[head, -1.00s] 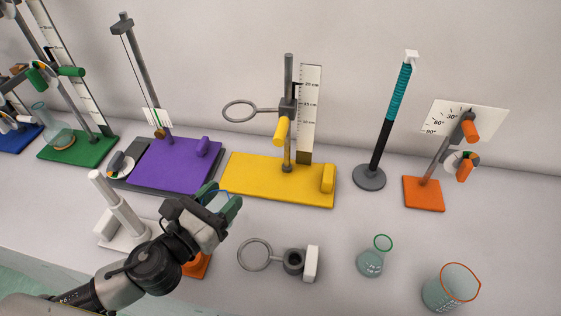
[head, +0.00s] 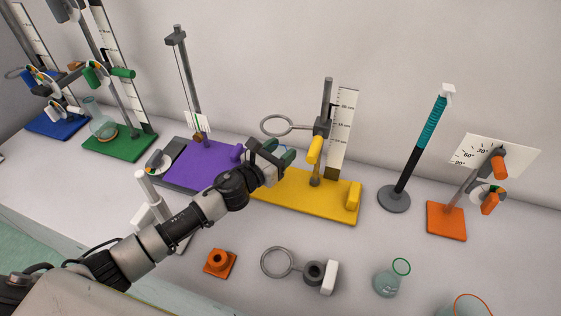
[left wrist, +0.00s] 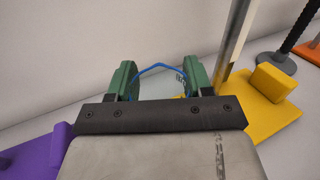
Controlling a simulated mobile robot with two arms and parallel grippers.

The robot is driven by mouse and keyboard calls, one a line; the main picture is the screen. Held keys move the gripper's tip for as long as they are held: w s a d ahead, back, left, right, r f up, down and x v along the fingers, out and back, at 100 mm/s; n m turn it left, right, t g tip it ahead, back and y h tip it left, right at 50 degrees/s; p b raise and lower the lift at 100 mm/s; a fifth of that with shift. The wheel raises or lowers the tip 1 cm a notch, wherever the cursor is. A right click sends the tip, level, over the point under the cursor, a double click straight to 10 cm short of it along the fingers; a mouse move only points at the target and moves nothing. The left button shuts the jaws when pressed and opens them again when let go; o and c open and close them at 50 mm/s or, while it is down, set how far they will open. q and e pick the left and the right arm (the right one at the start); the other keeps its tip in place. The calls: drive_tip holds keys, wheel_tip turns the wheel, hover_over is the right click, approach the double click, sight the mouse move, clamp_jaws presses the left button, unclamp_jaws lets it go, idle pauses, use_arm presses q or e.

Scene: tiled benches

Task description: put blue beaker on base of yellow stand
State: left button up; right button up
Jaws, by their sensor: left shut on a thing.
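My left gripper (head: 276,152) is shut on the blue beaker, a clear glass vessel with a blue rim. The beaker (left wrist: 160,84) shows between the green finger pads in the left wrist view; in the head view the gripper mostly hides it. The yellow stand's base (head: 310,199) is a flat yellow slab, also in the left wrist view (left wrist: 268,125). The gripper and beaker are at the base's left end, apparently above it; the exact height is unclear. The stand's rod (head: 326,100) carries a grey ring (head: 278,116) and a yellow knob (head: 315,150). My right gripper is out of view.
A purple-based stand (head: 195,170) stands just left of the yellow base. A black-and-teal rod on a round foot (head: 394,198) stands right. In front lie an orange block (head: 219,263), a loose ring clamp (head: 314,272) and a green-rimmed flask (head: 387,284).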

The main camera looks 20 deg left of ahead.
use_arm(q)
wheel_tip(320, 180, down, 4)
drive_tip(key=shift+s+f+b, duration=0.1)
drive_tip(key=shift+b, duration=0.4)
drive_tip(key=shift+w, duration=0.2)
drive_tip(key=shift+f, duration=0.15)
drive_tip(key=o, duration=0.5)
drive_tip(key=shift+f, duration=0.15)
drive_tip(key=o, duration=0.4)
